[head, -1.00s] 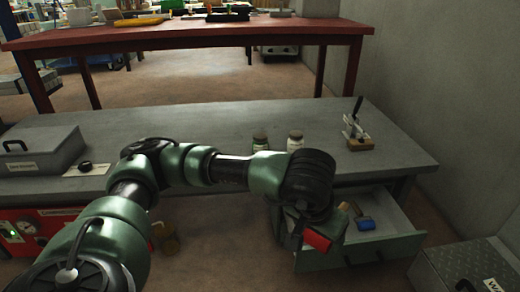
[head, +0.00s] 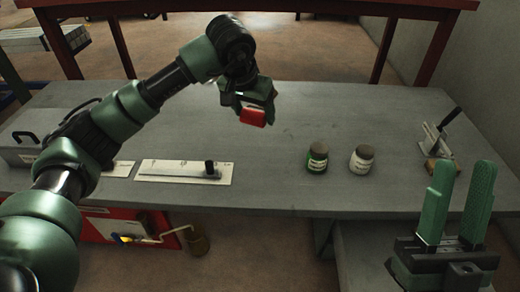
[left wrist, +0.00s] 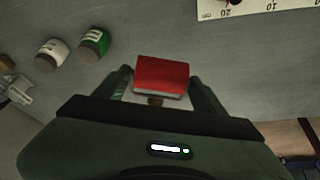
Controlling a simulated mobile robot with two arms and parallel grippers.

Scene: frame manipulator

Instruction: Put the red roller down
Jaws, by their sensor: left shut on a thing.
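My left gripper (head: 255,103) is shut on the red roller (head: 253,117) and holds it above the grey table (head: 300,115), near its middle back. In the left wrist view the roller (left wrist: 162,74) sits between the two fingers (left wrist: 160,90), its red face toward the table. Whether it touches the table cannot be told. My right gripper (head: 455,208) is at the lower right with its two green fingers apart and nothing between them.
A green jar (head: 317,158) and a white jar (head: 361,160) stand to the right of the roller. A ruled board (head: 184,172) lies at the front left, near a grey box (head: 18,145). A tool on a wooden block (head: 440,168) stands at the right. The table's middle is clear.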

